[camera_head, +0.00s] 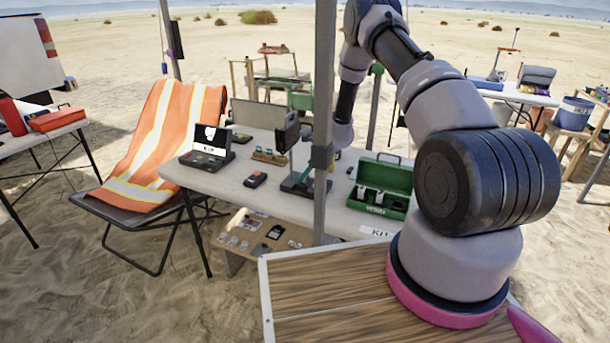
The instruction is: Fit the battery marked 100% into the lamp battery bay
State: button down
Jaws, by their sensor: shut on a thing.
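The lamp (287,136) stands on the table, with a dark upright head on a thin post and a dark base (297,185). Its battery bay is too small to make out. My arm reaches over the table, and my gripper (307,133) is mostly hidden behind the tent pole, beside the lamp head and above the base. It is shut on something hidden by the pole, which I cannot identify. Several small battery-like pieces stand in a wooden holder (268,157) left of the lamp. No 100% mark is readable.
The tent pole (322,80) stands in front of the table (225,178). A laptop-like case (208,150) and a small dark device (255,180) lie left of the lamp. An open green box (382,190) is on the right. An orange-draped chair (165,135) stands left.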

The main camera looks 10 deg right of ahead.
jog(key=c, duration=0.5)
grip_release()
jog(key=v, duration=1.2)
jog(key=shift+r, duration=0.15)
jog(key=shift+d, duration=0.1)
